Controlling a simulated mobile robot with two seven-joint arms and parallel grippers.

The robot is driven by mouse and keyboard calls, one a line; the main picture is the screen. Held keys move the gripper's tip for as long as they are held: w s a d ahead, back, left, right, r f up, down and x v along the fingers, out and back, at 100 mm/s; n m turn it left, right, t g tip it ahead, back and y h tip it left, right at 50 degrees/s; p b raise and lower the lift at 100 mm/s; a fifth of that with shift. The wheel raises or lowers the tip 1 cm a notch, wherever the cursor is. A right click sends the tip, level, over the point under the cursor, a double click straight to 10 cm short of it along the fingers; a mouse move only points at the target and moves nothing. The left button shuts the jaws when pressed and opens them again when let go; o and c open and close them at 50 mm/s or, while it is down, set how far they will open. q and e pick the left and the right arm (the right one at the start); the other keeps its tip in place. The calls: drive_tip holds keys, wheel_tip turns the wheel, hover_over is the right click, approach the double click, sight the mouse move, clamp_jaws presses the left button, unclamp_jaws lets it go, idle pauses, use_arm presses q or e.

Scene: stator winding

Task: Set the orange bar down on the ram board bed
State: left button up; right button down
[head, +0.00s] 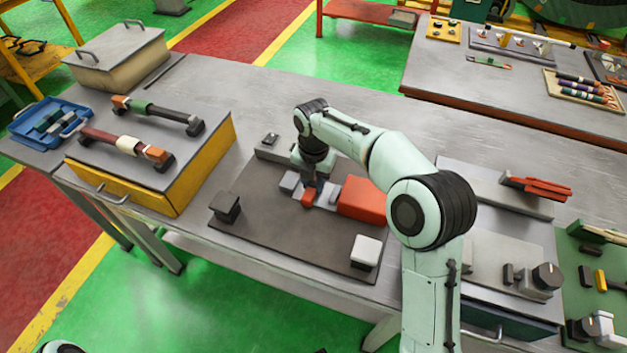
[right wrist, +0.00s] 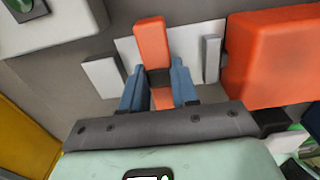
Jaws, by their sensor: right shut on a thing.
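My right gripper (head: 312,194) points down over the dark ram board (head: 250,218) in the middle of the table. Its blue fingers (right wrist: 158,92) are shut on the orange bar (right wrist: 152,45); the bar's end also shows below the gripper in the head view (head: 308,200). The bar is over the light grey bed (right wrist: 190,46), between two small upright pale blocks (right wrist: 102,77) (right wrist: 212,58). I cannot tell whether the bar touches the bed. The fingers hide part of the bar. My left gripper is not in view.
A large orange block (head: 362,197) stands close right of the bed. A black block (head: 226,207) and a white block (head: 366,251) stand on the board's front part. A yellow-sided case (head: 203,165) is to the left. The board's front middle is clear.

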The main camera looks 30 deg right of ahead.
sight(313, 184)
drive_tip(key=c, duration=0.8)
unclamp_jaws()
drive_tip(key=shift+f, duration=0.15)
drive_tip(key=shift+c, duration=0.2)
wheel_tip(313, 184, up, 12)
drive_tip(key=p, duration=0.2)
drive_tip(key=shift+r+p, duration=0.2)
drive_tip(key=shift+p, duration=0.2)
drive_tip(key=shift+f, duration=0.1)
